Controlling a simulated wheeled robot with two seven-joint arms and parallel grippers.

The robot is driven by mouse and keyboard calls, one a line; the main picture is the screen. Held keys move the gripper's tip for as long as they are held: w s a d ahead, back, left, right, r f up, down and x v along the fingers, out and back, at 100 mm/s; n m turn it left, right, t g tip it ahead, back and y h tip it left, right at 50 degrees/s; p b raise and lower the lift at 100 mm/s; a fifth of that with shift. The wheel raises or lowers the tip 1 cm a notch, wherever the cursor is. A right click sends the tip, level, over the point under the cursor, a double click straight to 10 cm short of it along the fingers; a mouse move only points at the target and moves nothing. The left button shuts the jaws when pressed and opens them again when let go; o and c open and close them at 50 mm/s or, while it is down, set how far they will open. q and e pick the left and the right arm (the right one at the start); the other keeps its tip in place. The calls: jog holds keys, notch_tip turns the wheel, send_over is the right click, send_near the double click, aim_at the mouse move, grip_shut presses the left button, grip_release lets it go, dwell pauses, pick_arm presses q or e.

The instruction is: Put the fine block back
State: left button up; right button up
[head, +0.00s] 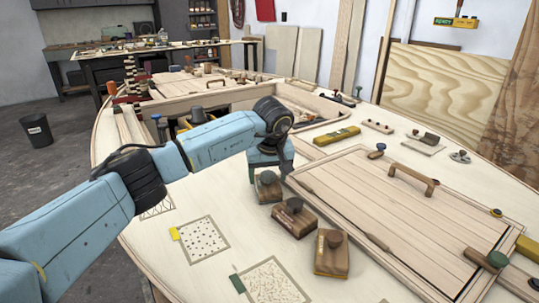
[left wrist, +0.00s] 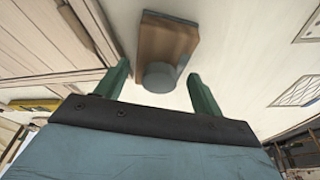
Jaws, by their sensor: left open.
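Three wooden blocks with round knobs stand on the pale plywood deck: a block with a grey-green knob (head: 268,188), a middle block with a dark brown knob (head: 294,217), and a near block with a dark knob (head: 332,254). I cannot tell from their looks which is the fine one. My left gripper (head: 270,173) is open just above the grey-green-knobbed block. In the left wrist view the open green fingers (left wrist: 158,74) stand either side of that block's knob (left wrist: 161,77), with gaps on both sides. My right gripper is not in view.
A raised hatch panel with a handle (head: 413,180) lies right of the blocks. A yellow level (head: 337,136) lies behind.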

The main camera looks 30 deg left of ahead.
aim_at(270, 190)
pick_arm(q)
jog(key=p+v, duration=0.2)
jog(key=v, duration=0.7)
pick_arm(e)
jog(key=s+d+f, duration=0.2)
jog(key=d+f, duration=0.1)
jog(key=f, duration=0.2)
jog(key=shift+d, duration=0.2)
pick_arm(q)
jog(key=shift+d+r, duration=0.1)
jog(key=shift+r, duration=0.05)
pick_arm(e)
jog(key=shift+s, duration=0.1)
